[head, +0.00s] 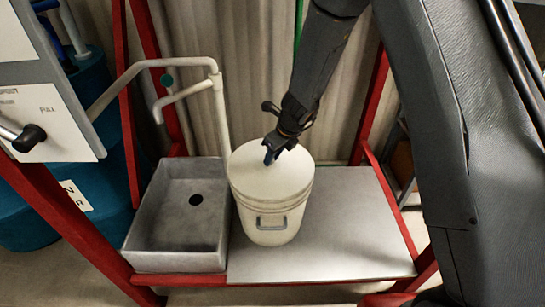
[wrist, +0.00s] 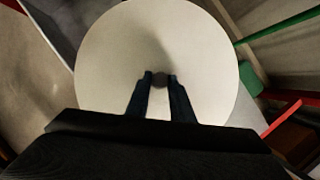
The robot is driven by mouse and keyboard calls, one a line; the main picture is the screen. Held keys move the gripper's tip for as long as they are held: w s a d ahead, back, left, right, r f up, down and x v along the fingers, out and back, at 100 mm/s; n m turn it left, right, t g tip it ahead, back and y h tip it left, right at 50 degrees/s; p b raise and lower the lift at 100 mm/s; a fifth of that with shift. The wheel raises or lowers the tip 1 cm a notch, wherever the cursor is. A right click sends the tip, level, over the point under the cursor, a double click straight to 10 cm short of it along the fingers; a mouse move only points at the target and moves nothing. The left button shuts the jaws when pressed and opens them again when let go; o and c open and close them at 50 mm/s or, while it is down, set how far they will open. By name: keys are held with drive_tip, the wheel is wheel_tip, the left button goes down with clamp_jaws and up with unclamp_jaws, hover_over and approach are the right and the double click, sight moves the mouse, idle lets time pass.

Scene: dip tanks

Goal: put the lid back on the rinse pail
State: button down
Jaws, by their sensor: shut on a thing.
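The rinse pail (head: 271,222) is cream-white with a grey handle on its front, and stands upright on the metal counter beside the sink. The round pale lid (head: 258,177) lies over the pail's top in the head view; I cannot tell whether it is fully seated. In the wrist view the lid (wrist: 115,50) fills the middle and hides the pail. My gripper (head: 270,153) is above the lid's centre. In the wrist view its two dark blue fingers (wrist: 160,80) are shut on the lid's small grey knob (wrist: 160,79).
A grey sink basin (head: 178,255) with a drain hole is left of the pail. A pale pipe faucet (head: 217,95) rises close behind the pail's left side. Red frame posts (head: 371,105) stand around the counter. The metal counter (head: 350,235) is clear to the right.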

drive_tip(key=shift+f+b, duration=0.35)
drive_tip(key=shift+f, duration=0.05)
drive_tip(key=c, duration=1.5)
unclamp_jaws()
drive_tip(key=shift+r, duration=0.1)
drive_tip(key=shift+c, duration=0.2)
drive_tip(key=shift+r+p, duration=0.4)
drive_tip(key=shift+p, duration=0.1)
drive_tip(key=p+v, duration=0.2)
drive_tip(key=v, duration=1)
drive_tip(key=s+d+r+n+g+h, duration=0.1)
drive_tip(key=s+d+r+n, duration=0.1)
drive_tip(key=s+d+n, duration=0.6)
drive_tip(key=s+d+r+n+g+h, duration=0.1)
drive_tip(key=s+d+r+n+h, duration=0.1)
drive_tip(key=s+d+n, duration=0.7)
drive_tip(key=s+r+n, duration=0.1)
drive_tip(key=s+n, duration=0.5)
drive_tip(key=n, duration=0.3)
drive_tip(key=shift+n, duration=0.4)
drive_tip(key=shift+d+r, duration=0.1)
